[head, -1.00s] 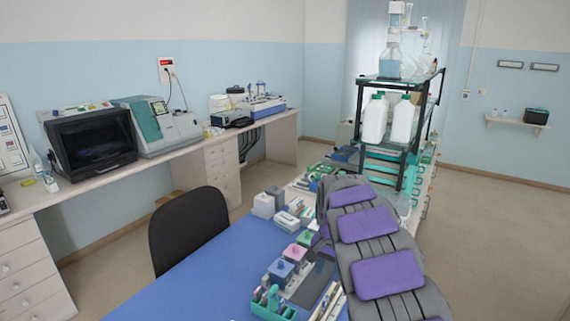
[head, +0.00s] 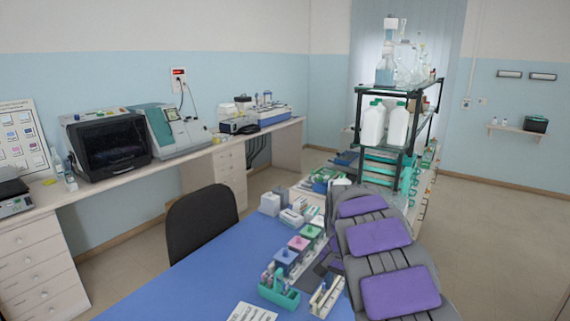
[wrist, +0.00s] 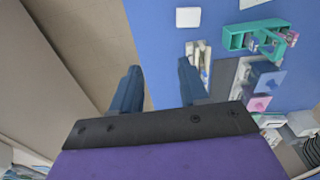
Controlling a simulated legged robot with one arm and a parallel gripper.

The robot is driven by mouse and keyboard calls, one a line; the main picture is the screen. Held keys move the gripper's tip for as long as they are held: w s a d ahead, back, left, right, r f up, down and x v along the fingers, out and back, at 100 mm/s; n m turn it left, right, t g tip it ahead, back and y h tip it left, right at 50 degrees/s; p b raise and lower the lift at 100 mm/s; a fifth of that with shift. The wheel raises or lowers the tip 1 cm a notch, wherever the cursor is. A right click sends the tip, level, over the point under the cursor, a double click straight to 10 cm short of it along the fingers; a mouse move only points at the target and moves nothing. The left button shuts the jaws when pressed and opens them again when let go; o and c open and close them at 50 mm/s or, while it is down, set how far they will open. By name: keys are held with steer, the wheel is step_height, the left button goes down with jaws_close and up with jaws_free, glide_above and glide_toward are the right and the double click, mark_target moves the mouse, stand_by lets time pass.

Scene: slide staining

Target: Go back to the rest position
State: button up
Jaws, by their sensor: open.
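My gripper (wrist: 158,88) is open in the wrist view, with its two dark blue fingers apart and nothing between them. Below the fingers in that view lie the edge of the blue bench top (wrist: 155,35) and the beige floor. In the head view my grey and purple arm reaches forward over the right side of the bench, and its gripper end is hidden there. A teal rack (head: 279,293) with small items stands near the front of the bench. It also shows in the wrist view (wrist: 238,36). Blue, pink and green staining jars (head: 286,257) stand behind it.
A black shelf (head: 409,92) with white bottles stands beyond my arm. A dark chair (head: 202,222) is at the bench's left. A white card (head: 252,313) and a slide holder (head: 327,296) lie near the front. The bench's left part (head: 190,285) is clear.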

steer(key=s+d+r, duration=0.2)
steer(key=s+r, duration=0.2)
steer(key=s, duration=0.7)
steer(key=s+a+f+n+g, duration=0.2)
steer(key=s+n, duration=0.4)
steer(key=s, duration=2.6)
steer(key=shift+s, duration=0.4)
steer(key=shift+f, duration=0.15)
